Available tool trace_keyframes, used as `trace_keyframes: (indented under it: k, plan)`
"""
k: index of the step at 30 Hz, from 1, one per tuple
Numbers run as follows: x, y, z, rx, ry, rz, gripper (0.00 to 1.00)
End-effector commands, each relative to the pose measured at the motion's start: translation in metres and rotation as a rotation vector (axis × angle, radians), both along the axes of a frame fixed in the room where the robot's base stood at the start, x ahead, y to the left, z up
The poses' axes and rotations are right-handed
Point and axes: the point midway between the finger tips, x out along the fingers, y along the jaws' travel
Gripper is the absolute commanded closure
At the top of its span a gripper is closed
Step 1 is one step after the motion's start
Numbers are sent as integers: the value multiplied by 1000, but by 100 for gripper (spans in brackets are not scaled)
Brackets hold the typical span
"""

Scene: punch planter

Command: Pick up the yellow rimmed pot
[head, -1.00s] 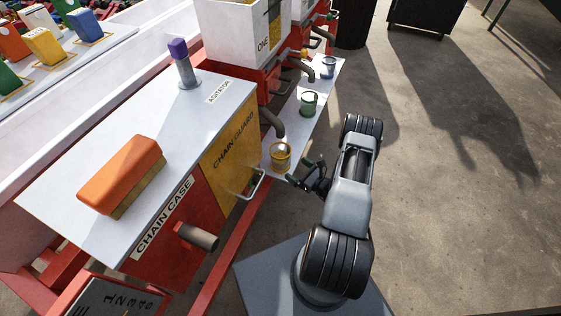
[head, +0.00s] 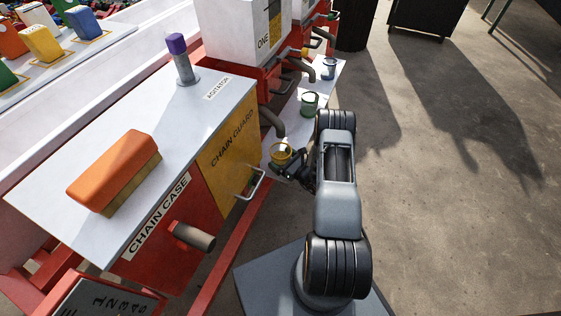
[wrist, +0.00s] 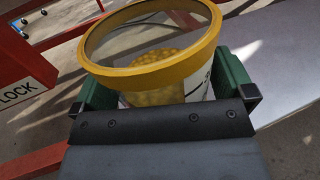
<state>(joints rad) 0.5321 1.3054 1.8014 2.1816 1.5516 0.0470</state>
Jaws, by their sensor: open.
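The yellow rimmed pot (head: 281,152) stands on the white shelf beside the machine, below a grey spout. In the wrist view the pot (wrist: 155,75) is close up: a clear body with a yellow rim and round yellow pieces inside. My gripper (head: 287,171) is open at the pot's near side. In the wrist view its green fingers (wrist: 168,92) are on either side of the pot, and the pot sits between them. I cannot tell whether the fingers touch it. The dark gripper body hides the pot's lower part.
A green rimmed pot (head: 309,104) and a blue rimmed pot (head: 328,68) stand farther along the shelf (head: 296,118). A metal handle (head: 252,185) sticks out of the machine just left of my gripper. The floor (head: 450,190) to the right is open.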

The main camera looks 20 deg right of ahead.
Motion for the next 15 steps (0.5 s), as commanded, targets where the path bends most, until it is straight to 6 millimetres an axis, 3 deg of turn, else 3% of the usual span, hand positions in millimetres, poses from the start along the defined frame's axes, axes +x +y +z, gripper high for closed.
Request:
trace_keyframes:
  k: [4,15]
  plan:
    - [0,0,0,0,0,0,2]
    - [-1,0,0,1,1,1,37]
